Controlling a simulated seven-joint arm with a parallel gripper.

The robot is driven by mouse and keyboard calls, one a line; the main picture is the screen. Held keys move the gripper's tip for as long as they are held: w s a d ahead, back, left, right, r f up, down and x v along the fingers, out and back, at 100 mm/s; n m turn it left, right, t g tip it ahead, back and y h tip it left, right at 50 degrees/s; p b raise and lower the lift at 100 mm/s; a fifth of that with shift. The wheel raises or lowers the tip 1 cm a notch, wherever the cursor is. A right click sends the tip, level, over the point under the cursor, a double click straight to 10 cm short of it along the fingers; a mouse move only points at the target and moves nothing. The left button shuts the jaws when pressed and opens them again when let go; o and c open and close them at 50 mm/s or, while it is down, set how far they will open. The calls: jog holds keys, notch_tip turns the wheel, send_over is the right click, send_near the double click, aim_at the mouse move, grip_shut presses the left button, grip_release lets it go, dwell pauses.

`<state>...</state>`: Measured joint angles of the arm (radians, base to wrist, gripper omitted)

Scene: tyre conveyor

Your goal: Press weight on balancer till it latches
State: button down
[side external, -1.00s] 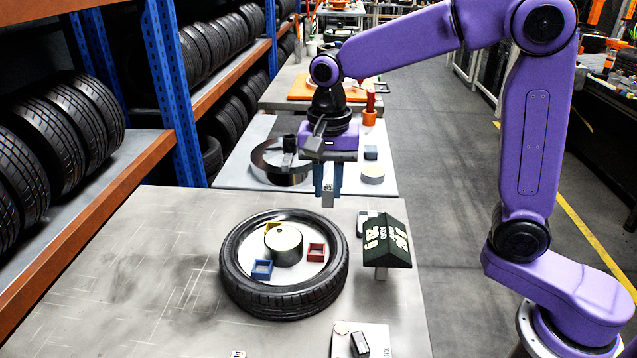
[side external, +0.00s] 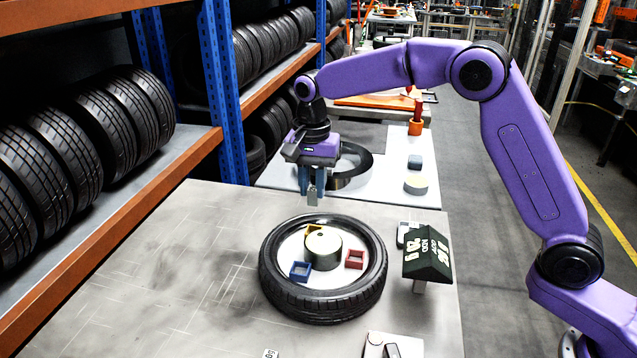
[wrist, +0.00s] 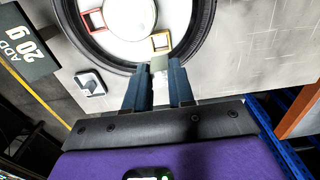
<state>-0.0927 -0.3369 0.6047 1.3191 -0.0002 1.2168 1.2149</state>
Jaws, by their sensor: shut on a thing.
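My gripper (side external: 312,190) points down and is shut on a small grey weight (side external: 313,198). The weight also shows between the fingertips in the wrist view (wrist: 158,64). They hang above the far rim of a tyre (side external: 372,292) lying flat on the table. Inside the tyre is a pale balancer disc (side external: 335,280) with a round metal hub (side external: 323,252). Around the hub stand a yellow frame (side external: 312,228), a red frame (side external: 355,259) and a blue frame (side external: 300,271). In the wrist view the yellow frame (wrist: 161,40) is just beyond the weight; the blue frame is out of view.
A dark "ADD 20 g" sign (side external: 428,258) stands right of the tyre. A light holder (wrist: 90,83) lies near it. A white plate with a dark piece (side external: 392,350) is at the front edge. Tyre racks (side external: 60,150) line the left; the table's left part is clear.

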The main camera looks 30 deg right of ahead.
aim_at(313, 206)
jog(key=shift+f, duration=2.9)
jog(key=shift+f, duration=1.2)
jog(key=c, duration=1.5)
grip_release()
grip_shut()
